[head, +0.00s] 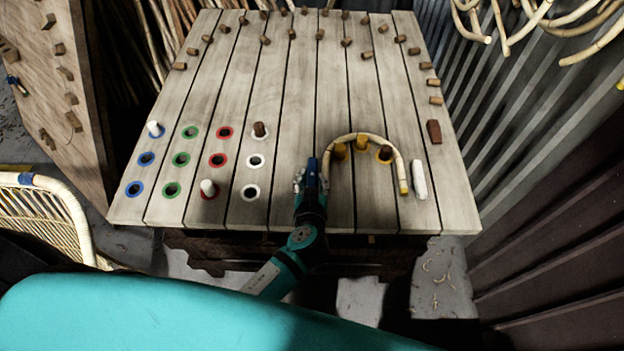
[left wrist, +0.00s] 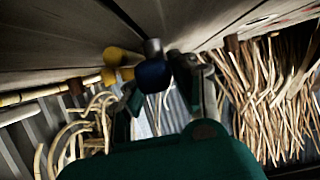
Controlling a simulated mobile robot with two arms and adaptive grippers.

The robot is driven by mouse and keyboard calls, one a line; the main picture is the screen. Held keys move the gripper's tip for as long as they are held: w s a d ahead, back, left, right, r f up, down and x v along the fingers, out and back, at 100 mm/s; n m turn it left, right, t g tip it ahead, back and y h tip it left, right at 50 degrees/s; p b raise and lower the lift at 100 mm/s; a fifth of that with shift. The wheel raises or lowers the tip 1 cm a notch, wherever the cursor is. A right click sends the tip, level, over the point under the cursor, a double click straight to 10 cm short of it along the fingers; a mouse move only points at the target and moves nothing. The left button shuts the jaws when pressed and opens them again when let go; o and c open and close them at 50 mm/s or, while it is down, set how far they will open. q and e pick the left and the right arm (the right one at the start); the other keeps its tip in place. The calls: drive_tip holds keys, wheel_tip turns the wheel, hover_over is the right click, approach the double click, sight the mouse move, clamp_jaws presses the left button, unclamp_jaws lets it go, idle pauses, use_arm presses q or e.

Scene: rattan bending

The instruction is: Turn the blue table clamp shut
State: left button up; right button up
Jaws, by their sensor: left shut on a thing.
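The blue table clamp (head: 312,166) is at the front part of the slatted wooden table, beside the left end of the bent rattan cane (head: 357,136). The cane arches over several yellow pegs (head: 362,143). How far the clamp is turned cannot be told. My right gripper is not in view.
The table (head: 300,95) has colour-ringed holes (head: 181,159) at left and short wooden pegs along its far side. A white stick (head: 419,180) and a brown block (head: 434,132) lie at right. A rattan chair (head: 50,205) stands at left, and a corrugated wall (head: 540,140) at right.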

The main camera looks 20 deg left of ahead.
use_arm(q)
clamp_jaws()
